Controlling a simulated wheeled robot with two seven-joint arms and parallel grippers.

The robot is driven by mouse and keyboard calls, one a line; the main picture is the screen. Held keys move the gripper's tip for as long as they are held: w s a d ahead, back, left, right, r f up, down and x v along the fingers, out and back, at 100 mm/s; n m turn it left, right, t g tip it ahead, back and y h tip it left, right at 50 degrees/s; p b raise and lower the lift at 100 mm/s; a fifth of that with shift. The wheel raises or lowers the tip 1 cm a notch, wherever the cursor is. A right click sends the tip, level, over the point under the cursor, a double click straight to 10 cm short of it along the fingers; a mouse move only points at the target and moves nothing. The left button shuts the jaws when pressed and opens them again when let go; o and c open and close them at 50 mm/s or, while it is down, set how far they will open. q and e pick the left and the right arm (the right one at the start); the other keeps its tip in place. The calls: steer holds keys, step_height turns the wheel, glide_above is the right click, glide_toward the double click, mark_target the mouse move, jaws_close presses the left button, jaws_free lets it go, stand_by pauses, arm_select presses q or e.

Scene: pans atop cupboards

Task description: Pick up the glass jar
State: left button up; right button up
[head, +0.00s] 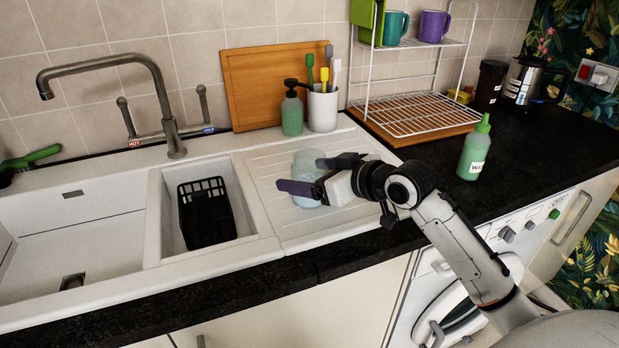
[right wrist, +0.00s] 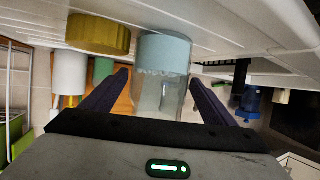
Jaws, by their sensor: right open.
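The glass jar (head: 307,170) is pale blue-green and see-through. It stands on the white draining board, partly hidden by my right gripper (head: 298,175) in the head view. In the right wrist view the jar (right wrist: 163,62) lies between the fingers of my open right gripper (right wrist: 159,76), with its pale blue end uppermost in the picture. A gap shows between the jar and each fingertip. I cannot tell how deep the jar sits between the fingers. My left gripper is not in view.
The sink basin (head: 75,240) and a black basket (head: 206,212) lie left. A soap dispenser (head: 292,112) and toothbrush cup (head: 323,107) stand behind. A green bottle (head: 474,150) is right. A yellow round object (right wrist: 98,34) shows beside the jar in the wrist view.

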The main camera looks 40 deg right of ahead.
steer(key=x, duration=0.3)
steer(key=shift+w+f, duration=0.2)
steer(key=shift+w, duration=0.2)
steer(key=shift+d, duration=0.1)
steer(key=c, duration=1.4)
steer(key=shift+r, duration=0.2)
steer(key=shift+c, duration=0.3)
